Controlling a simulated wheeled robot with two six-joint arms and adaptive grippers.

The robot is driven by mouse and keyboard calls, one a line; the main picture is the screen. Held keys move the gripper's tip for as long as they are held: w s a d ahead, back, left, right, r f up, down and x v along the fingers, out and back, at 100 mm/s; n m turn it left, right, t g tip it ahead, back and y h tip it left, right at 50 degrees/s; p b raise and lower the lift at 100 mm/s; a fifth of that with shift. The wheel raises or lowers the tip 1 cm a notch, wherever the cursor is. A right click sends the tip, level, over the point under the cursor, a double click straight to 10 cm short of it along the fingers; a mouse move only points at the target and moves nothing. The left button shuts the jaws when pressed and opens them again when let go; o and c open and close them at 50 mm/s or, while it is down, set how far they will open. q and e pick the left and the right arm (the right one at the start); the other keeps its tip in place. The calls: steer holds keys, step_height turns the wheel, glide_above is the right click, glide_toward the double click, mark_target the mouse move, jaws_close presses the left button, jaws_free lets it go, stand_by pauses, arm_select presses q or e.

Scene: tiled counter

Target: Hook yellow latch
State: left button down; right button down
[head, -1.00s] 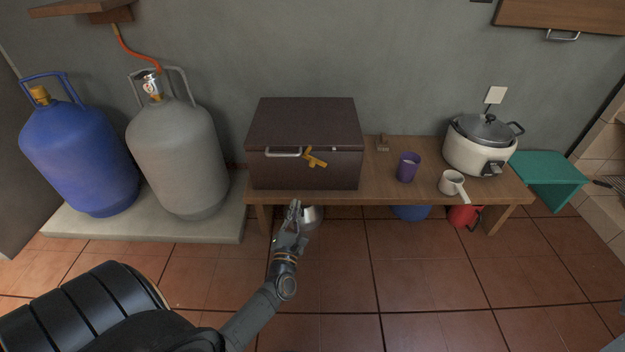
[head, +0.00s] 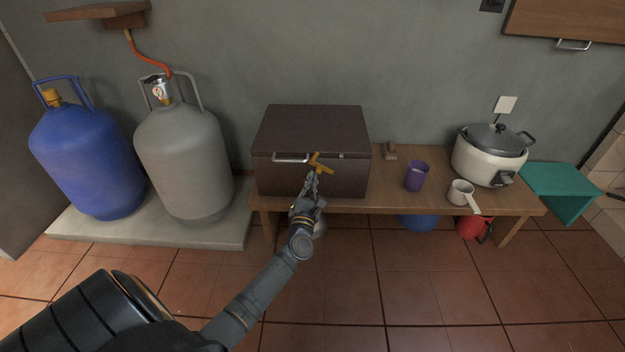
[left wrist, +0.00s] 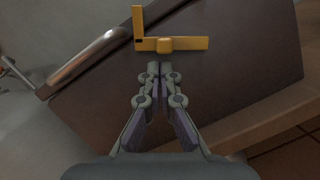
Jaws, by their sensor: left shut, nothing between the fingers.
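The yellow latch (head: 320,163) is on the front of a dark brown box (head: 312,128), right of the box's silver handle (head: 290,159). In the left wrist view the latch (left wrist: 172,44) has a long bar, a round pivot and a short arm standing up at its left end. My left gripper (head: 312,178) is shut and empty in front of the box, just below the latch. In the left wrist view its fingertips (left wrist: 160,68) point at the pivot, and a small gap shows between them and the latch. My right gripper is not in view.
The box stands on the left end of a low wooden bench (head: 392,197). A purple cup (head: 416,176), a white mug (head: 460,192) and a rice cooker (head: 488,158) stand to the right. Grey (head: 186,165) and blue (head: 85,160) gas cylinders stand left. The floor in front is clear.

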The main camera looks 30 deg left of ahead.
arm_select(q)
steer(key=shift+w+d+r, duration=0.1)
steer(key=shift+d+r, duration=0.05)
steer(key=shift+r, duration=0.1)
steer(key=shift+r+m+p, duration=0.2)
steer(key=shift+m+p, duration=0.3)
steer(key=shift+p, duration=0.1)
